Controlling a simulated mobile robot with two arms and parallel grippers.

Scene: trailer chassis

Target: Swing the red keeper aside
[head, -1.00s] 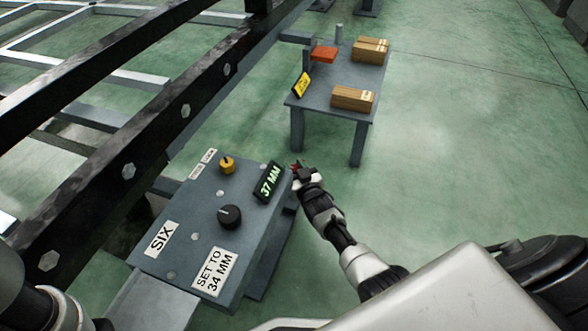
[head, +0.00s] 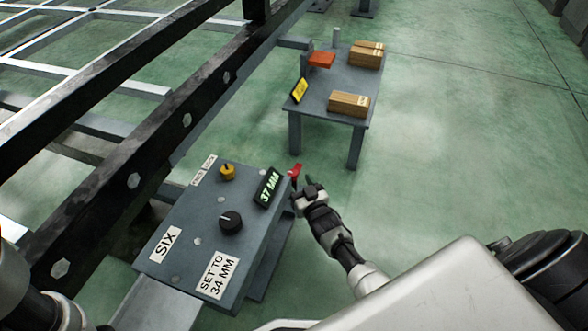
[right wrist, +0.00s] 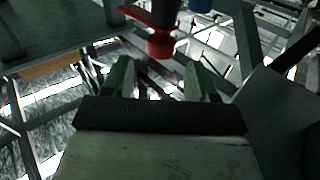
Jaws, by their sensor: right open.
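The red keeper (head: 295,170) is a small red piece at the right edge of the grey console, just beyond the 37 MM display. In the right wrist view, a red flap and round red end (right wrist: 160,46) show ahead of the fingertips, on a dark post. My right gripper (head: 309,186) is just below and right of the keeper in the head view. Its two fingers (right wrist: 160,78) are apart with nothing between them; the red part appears beyond them, and I cannot tell whether they touch it. My left gripper is out of view; only part of that arm shows.
The console (head: 195,250) carries a black knob (head: 231,222), a yellow knob (head: 227,172) and the display (head: 268,188). A dark chassis beam (head: 150,150) runs along its left. A grey table (head: 335,110) with boxes stands behind. The green floor at right is clear.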

